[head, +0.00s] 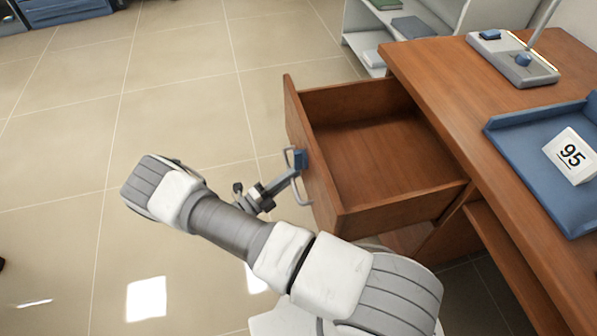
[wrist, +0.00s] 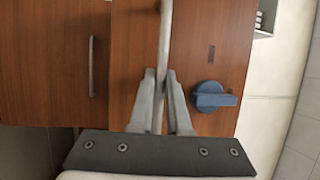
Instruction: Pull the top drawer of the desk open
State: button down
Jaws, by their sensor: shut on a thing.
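The desk (head: 455,95) is brown wood and stands at the right in the head view. Its top drawer (head: 375,155) is pulled well out to the left, and its inside looks empty. A metal bar handle (head: 299,190) is on the drawer front, with a blue knob-like piece (head: 300,159) beside it. In the wrist view the handle (wrist: 165,40) runs up from between the fingers, and the blue piece (wrist: 213,97) is to the right. My gripper (wrist: 160,105) is shut on the handle. In the head view my gripper (head: 292,175) reaches the drawer front from the left.
A white shelf (head: 440,15) stands behind. The tiled floor (head: 180,80) left of the drawer is mostly clear. Another handle (wrist: 92,65) shows on a neighbouring panel.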

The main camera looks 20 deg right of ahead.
jog(key=shift+a, duration=0.75)
jog(key=shift+w, duration=0.1)
jog(key=c, duration=1.2)
grip_release()
jog(key=shift+o, duration=0.2)
jog(key=v, duration=1.7)
jog(key=shift+p, duration=0.4)
jog(key=shift+a, duration=0.1)
